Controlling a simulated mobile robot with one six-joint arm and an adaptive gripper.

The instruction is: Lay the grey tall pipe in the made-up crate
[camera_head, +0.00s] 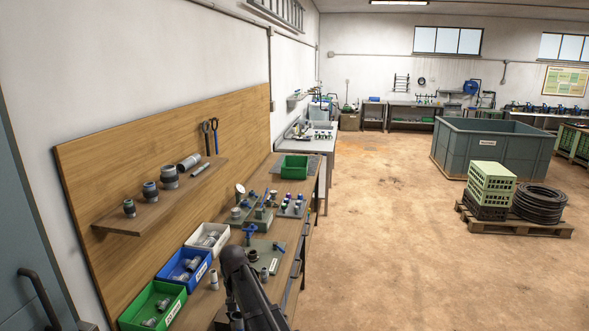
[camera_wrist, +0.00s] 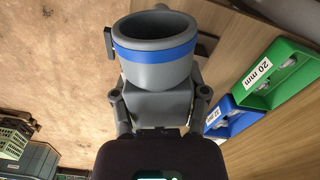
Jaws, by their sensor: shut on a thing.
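A grey pipe piece with a blue band and an open round mouth (camera_wrist: 153,75) is held in my gripper (camera_wrist: 157,100) in the wrist view. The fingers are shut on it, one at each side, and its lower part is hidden. In the head view my dark arm reaches over the near end of the bench, and the held piece cannot be made out. A green crate (camera_head: 295,174) stands farther along the bench. No mark shows whether it is the made-up crate.
The bench carries green (camera_head: 153,306), blue (camera_head: 184,266) and white (camera_head: 208,237) bins of fittings, a small upright pipe (camera_head: 214,280) and several parts on plates. A shelf (camera_head: 160,199) with fittings hangs at the left. Stacked crates (camera_head: 491,183) stand on a pallet at right. The floor between is clear.

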